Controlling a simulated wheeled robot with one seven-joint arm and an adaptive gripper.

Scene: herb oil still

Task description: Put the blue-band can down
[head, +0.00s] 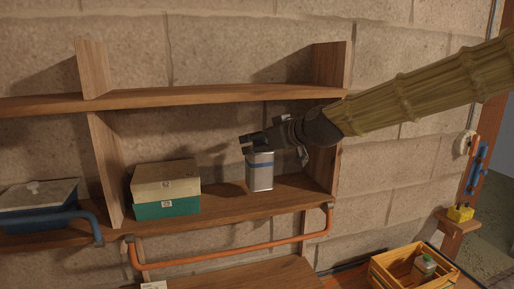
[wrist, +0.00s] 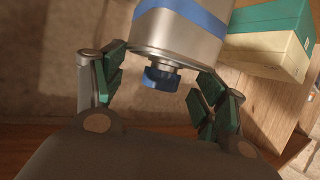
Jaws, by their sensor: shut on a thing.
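The blue-band can (head: 260,175) is a silver can with a blue band, upright in the right bay of the middle shelf (head: 225,209). Its base is at or just above the shelf board; I cannot tell if it touches. My gripper (head: 257,144) reaches in from the right and is shut on the can's top end. In the wrist view the can (wrist: 178,38) appears upside down, its blue cap (wrist: 161,79) between the green-padded fingers of my gripper (wrist: 160,84).
A cream and green box (head: 166,190) stands left of the can. An orange rail (head: 230,250) runs along the shelf front. The upper shelf (head: 200,96) is above my gripper. A blue container (head: 40,200) is at far left, a yellow crate (head: 395,279) at lower right.

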